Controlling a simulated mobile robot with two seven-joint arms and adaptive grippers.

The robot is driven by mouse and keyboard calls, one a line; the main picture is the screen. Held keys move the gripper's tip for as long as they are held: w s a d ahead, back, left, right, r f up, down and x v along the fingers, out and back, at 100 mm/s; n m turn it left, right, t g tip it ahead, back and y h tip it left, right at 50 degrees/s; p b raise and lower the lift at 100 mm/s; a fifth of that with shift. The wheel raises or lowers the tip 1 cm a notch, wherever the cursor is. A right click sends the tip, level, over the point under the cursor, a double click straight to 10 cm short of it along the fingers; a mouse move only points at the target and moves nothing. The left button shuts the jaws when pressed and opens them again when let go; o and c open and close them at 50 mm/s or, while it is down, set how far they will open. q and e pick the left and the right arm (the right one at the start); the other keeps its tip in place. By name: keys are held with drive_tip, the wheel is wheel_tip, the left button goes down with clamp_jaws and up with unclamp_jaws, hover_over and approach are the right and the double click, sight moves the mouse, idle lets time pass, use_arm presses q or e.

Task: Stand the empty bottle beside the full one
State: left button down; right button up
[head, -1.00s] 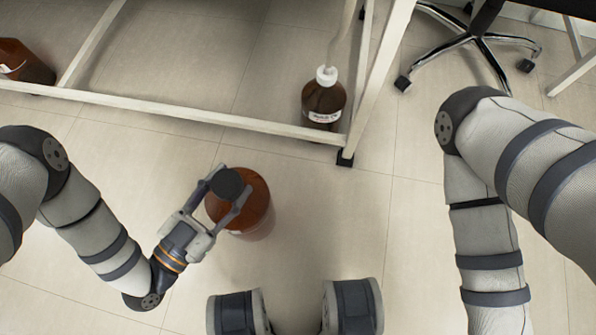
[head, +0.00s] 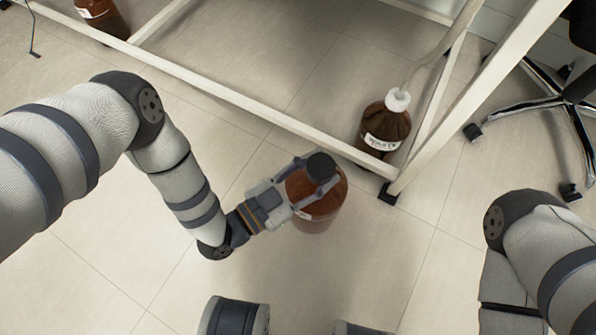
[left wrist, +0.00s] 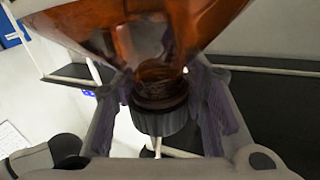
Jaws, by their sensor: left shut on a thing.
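My left gripper (head: 318,178) is shut on the neck of a brown bottle (head: 317,212) with a black cap, held roughly upright in front of the bench frame. Its height above the floor is hard to tell. In the left wrist view the see-through amber bottle (left wrist: 150,25) and its dark ribbed cap (left wrist: 162,118) show between the fingers. Another brown bottle (head: 384,128), with a white cap, a tube and a white label, stands on the floor inside the frame's corner, apart from the held one. My right gripper is out of view; only its arm shows at right.
A white bench frame (head: 230,96) has a low rail between the held bottle and the white-capped one. Its corner leg (head: 388,192) ends near them. A third brown bottle (head: 103,17) is at the upper left. A chair base (head: 530,105) stands at right. Front floor is clear.

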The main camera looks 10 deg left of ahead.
sight(340, 167)
use_arm(q)
drive_tip(key=f+b, duration=0.1)
drive_tip(key=f, duration=0.1)
drive_tip(key=w+d+f+b, duration=0.1)
drive_tip(key=f, duration=0.1)
drive_tip(key=w+f+b, duration=0.1)
drive_tip(key=f, duration=0.1)
drive_tip(key=shift+d, duration=0.4)
drive_tip(key=shift+r, duration=0.1)
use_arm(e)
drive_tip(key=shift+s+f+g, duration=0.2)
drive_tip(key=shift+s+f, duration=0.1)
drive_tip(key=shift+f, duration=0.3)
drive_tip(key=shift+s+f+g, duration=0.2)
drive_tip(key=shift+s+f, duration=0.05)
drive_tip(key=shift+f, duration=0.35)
use_arm(q)
drive_tip(key=c, duration=1)
unclamp_jaws()
drive_tip(key=shift+s+f, duration=0.1)
drive_tip(key=shift+f, duration=0.1)
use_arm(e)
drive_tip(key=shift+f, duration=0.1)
